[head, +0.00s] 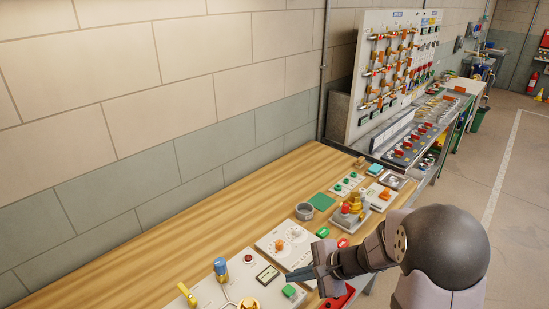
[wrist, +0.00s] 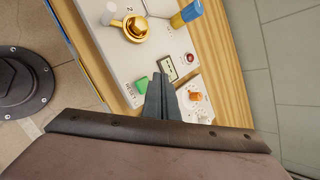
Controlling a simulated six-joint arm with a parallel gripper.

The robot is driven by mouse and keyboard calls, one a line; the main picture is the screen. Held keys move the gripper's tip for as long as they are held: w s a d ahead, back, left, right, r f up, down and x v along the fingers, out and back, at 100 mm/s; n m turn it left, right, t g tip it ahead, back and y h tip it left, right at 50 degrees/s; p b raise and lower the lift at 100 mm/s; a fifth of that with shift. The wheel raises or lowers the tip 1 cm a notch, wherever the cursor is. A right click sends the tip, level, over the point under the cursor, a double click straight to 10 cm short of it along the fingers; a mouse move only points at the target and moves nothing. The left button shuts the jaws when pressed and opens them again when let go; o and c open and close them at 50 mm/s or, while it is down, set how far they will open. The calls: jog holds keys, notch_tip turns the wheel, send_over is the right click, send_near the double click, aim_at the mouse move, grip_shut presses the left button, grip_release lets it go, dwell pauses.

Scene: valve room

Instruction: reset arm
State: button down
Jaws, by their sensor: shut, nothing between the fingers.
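My gripper (head: 290,275) is shut and empty. In the head view it comes in from the right over the front of the wooden bench. In the wrist view its closed fingers (wrist: 160,84) point at a white control panel (wrist: 118,62). The fingertips show between a green button (wrist: 142,84) and a small dark-framed display (wrist: 168,66). I cannot tell whether they touch the panel. My arm (head: 370,256) is bent low over the bench's right edge.
The panel carries a brass valve (wrist: 137,27), a blue handle (wrist: 186,14) and a red button (wrist: 190,57). An orange knob (head: 280,245) sits on a white plate nearby. A grey ring (head: 305,211) and green mat (head: 321,202) lie farther back. Bare wood (head: 170,240) runs along the wall.

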jog(key=s+d+f+n+g+h, duration=0.2)
jog(key=s+f+n+g, duration=0.15)
jog(key=s, duration=0.45)
jog(key=s+d+f+n+g+h, duration=0.15)
jog(key=s+n, duration=0.25)
jog(key=s, duration=0.4)
jog(key=s+d+r+n+g+h, duration=0.1)
jog(key=s+d+n+g+h, duration=0.15)
jog(key=s+d+n, duration=0.3)
jog(key=shift+w+a+r+n+t+h, duration=0.15)
jog(key=shift+r+n+t+h, duration=0.25)
jog(key=shift+r, duration=0.45)
jog(key=shift+w+a+r+n+t+h, duration=0.1)
jog(key=shift+w+r+n+t, duration=0.1)
jog(key=shift+r+t, duration=0.55)
jog(key=shift+w+a+r+n+t+h, duration=0.1)
jog(key=shift+a+r+n+t+h, duration=0.2)
jog(key=shift+r, duration=0.6)
jog(key=shift+d, duration=0.15)
